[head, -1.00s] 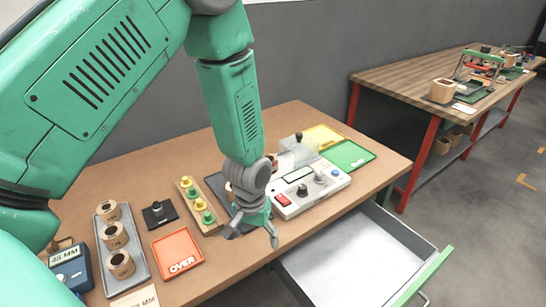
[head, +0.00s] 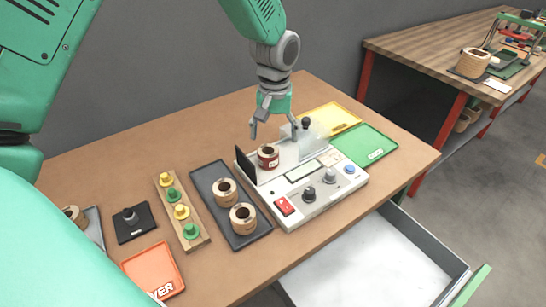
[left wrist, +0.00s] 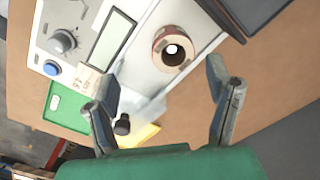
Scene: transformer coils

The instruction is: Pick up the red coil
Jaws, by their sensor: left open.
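The red coil (head: 268,156), a short ring with a dark red side, sits upright on the back left part of the white tester (head: 292,220). In the left wrist view the coil (left wrist: 160,56) shows from above with its hole visible. My left gripper (head: 274,136) is open and empty, above and slightly behind the coil. Its two fingers (left wrist: 160,82) are spread apart in the left wrist view, and the coil lies beyond the gap between them. The right gripper is not in view.
A black upright plate (head: 245,164) and a clear shield (head: 312,144) stand beside the coil. A dark tray (head: 240,205) holds two tan coils. Yellow (head: 333,117) and green (head: 374,150) trays lie at right. An open drawer (head: 375,265) sticks out in front.

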